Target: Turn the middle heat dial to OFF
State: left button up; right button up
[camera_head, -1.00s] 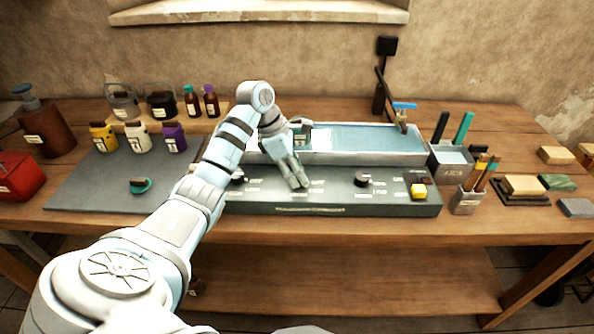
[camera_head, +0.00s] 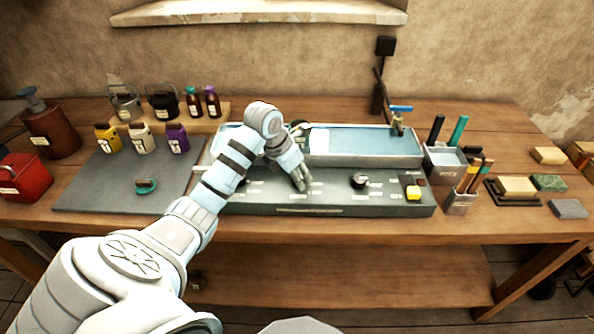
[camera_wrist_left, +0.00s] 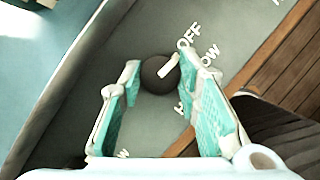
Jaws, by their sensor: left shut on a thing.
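The middle heat dial (camera_wrist_left: 157,76) is a dark round knob with a white pointer mark, in the left wrist view. The mark points up and right, roughly toward the OFF lettering (camera_wrist_left: 189,36); LOW stands just beside OFF. My left gripper (camera_wrist_left: 162,77) has its two green-padded fingers on either side of the dial and is shut on it. In the head view my left gripper (camera_head: 301,181) reaches down to the middle of the dark control panel (camera_head: 340,209) and hides the dial. My right gripper is not in view.
A tool holder (camera_head: 460,203) is close to the panel's right end. A grey mat (camera_head: 95,190) lies left.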

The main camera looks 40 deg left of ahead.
pick_arm(q)
jog(key=shift+n, duration=0.5)
jog(key=o, duration=1.1)
jog(key=shift+o, duration=0.2)
jog(key=d+v, duration=0.1)
jog(key=v, duration=1.1)
jog(key=shift+s+a, duration=0.15)
jog(key=shift+a, duration=0.1)
